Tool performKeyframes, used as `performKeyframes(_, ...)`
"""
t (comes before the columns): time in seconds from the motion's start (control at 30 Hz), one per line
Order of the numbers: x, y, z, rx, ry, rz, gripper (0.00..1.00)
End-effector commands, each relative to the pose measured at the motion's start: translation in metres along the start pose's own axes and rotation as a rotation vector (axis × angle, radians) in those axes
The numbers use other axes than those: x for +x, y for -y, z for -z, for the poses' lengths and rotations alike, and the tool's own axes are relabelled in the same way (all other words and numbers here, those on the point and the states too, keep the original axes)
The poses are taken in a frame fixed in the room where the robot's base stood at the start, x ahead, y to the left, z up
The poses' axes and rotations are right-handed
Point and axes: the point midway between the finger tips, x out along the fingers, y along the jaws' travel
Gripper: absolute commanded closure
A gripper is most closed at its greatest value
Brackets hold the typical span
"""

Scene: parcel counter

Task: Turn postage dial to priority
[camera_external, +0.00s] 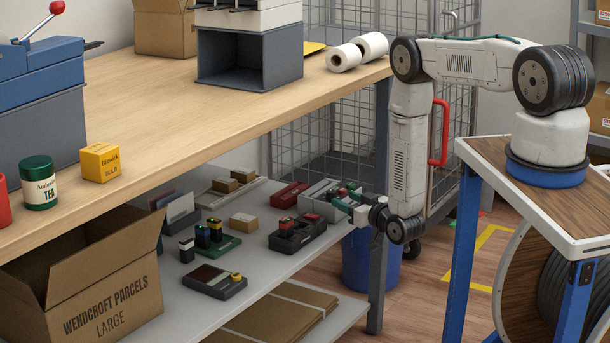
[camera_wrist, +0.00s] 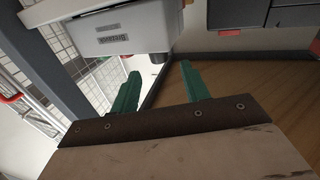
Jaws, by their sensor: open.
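My gripper (camera_external: 348,197) reaches in over the right end of the grey lower shelf, beside a light grey box-shaped device (camera_external: 318,190). In the wrist view my gripper (camera_wrist: 160,72) has its two green fingers apart with nothing between them. Ahead of the fingertips is a pale grey housing (camera_wrist: 122,32) with a label; a small dark round stub (camera_wrist: 160,57) shows at its edge, apart from the fingers. I cannot tell whether this is the postage dial. A dark flat device (camera_external: 212,281) with a yellow knob (camera_external: 237,277) sits at the shelf's front. No priority mark is readable.
The wooden counter (camera_external: 240,110) overhangs the lower shelf (camera_external: 265,262). A dark tray (camera_external: 297,236), small brown boxes (camera_external: 243,221) and green-based stamps (camera_external: 214,240) crowd the shelf. A counter leg (camera_external: 376,290) and a blue bin (camera_external: 358,262) stand near my wrist.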

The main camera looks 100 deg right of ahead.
Motion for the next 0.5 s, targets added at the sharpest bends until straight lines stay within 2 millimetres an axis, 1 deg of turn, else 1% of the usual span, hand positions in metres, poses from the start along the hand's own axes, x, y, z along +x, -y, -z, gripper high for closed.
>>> performKeyframes(0.3, 0.050, -0.001, 0.000, -0.002, -0.001, -0.003, 0.54)
performKeyframes(0.4, 0.061, -0.001, 0.000, -0.002, 0.000, -0.003, 0.54)
performKeyframes(0.5, 0.068, -0.001, 0.000, -0.002, 0.000, -0.003, 0.54)
